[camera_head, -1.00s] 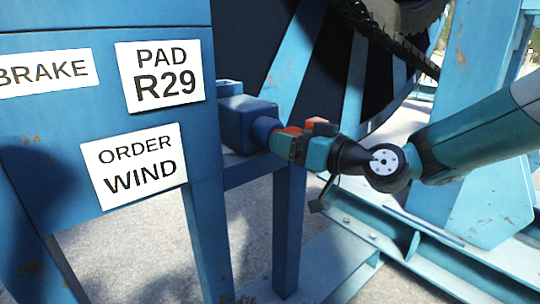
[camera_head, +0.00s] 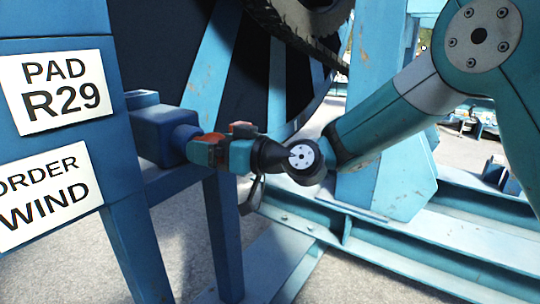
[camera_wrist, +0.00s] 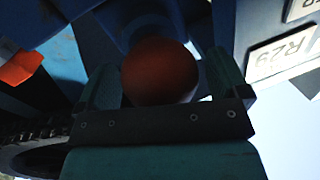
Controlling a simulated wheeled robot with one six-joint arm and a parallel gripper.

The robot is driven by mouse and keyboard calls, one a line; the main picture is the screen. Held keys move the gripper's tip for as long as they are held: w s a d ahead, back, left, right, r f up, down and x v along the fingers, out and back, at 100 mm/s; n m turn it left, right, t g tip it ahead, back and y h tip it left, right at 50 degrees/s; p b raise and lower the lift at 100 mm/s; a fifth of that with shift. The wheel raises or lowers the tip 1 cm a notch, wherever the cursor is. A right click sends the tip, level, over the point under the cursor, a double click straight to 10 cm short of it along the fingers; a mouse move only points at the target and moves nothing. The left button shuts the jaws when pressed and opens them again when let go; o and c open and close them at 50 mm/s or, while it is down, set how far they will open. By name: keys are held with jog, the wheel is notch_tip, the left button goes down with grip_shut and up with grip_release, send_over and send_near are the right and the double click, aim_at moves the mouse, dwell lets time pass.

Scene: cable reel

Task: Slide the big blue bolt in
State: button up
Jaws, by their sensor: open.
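The big blue bolt (camera_head: 184,139) is a thick blue cylinder. It sticks out to the right from a blue block (camera_head: 150,130) on the blue frame. My gripper (camera_head: 203,150) is at the bolt's outer end. The wrist view shows a dark red round knob (camera_wrist: 160,70) between the two teal fingers of my open gripper (camera_wrist: 160,84). The knob hides most of the bolt behind it there. I cannot tell whether either finger touches it.
Signs reading PAD R29 (camera_head: 57,90) and ORDER WIND (camera_head: 48,195) are on the blue frame at left. A large dark reel with blue spokes (camera_head: 212,65) stands behind. A blue steel beam (camera_head: 400,245) lies low at right. Grey ground shows below.

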jog(key=b+v, duration=0.2)
jog(key=v, duration=1.4)
jog(key=shift+s+d+b, duration=0.2)
jog(key=shift+d+b, duration=0.1)
jog(key=shift+b, duration=0.1)
jog(key=s+a+f+n+g+h, duration=0.15)
jog(key=s+f+g+h, duration=0.3)
jog(key=s, duration=0.55)
jog(key=s+d+f+m+g+h, duration=0.3)
jog(key=s+d+f+m+h, duration=0.15)
jog(key=s+d+h, duration=0.5)
notch_tip(320, 180, up, 27)
jog(key=s+y+p, duration=0.1)
jog(key=p, duration=2.5)
jog(key=shift+s+m+y, duration=0.2)
jog(key=shift+m+y, duration=0.2)
